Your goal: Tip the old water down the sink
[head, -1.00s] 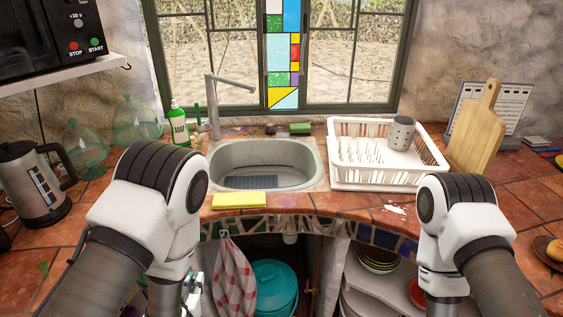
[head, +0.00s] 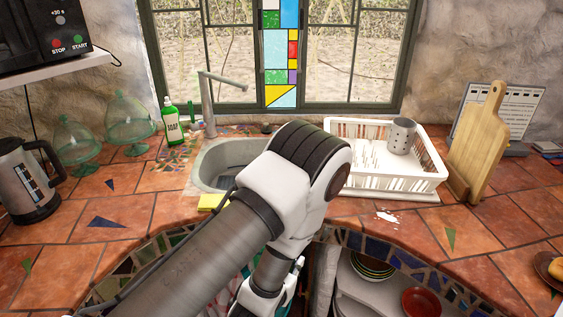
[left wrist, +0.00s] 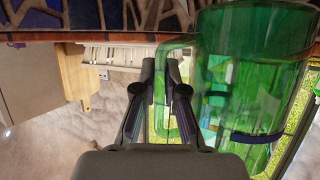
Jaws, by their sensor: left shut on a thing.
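A green see-through glass jug (left wrist: 255,75) fills the right of the left wrist view, its body beside my fingers. My left gripper (left wrist: 166,72) is shut on the jug's handle. That view is turned over, with the counter edge at the top, so I cannot tell the jug's tilt or how much water it holds. In the head view my left gripper (head: 287,290) is low in front of the counter, its fingers mostly hidden, and I cannot make out the jug. The sink (head: 213,164) is partly hidden behind my left arm. My right gripper is out of view.
A tap (head: 208,105) and soap bottle (head: 172,122) stand by the sink. A yellow sponge (head: 209,201) lies at its front edge. A white dish rack (head: 425,180) and cutting board (head: 478,140) are right. A kettle (head: 22,185) and glass domes (head: 128,118) are left.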

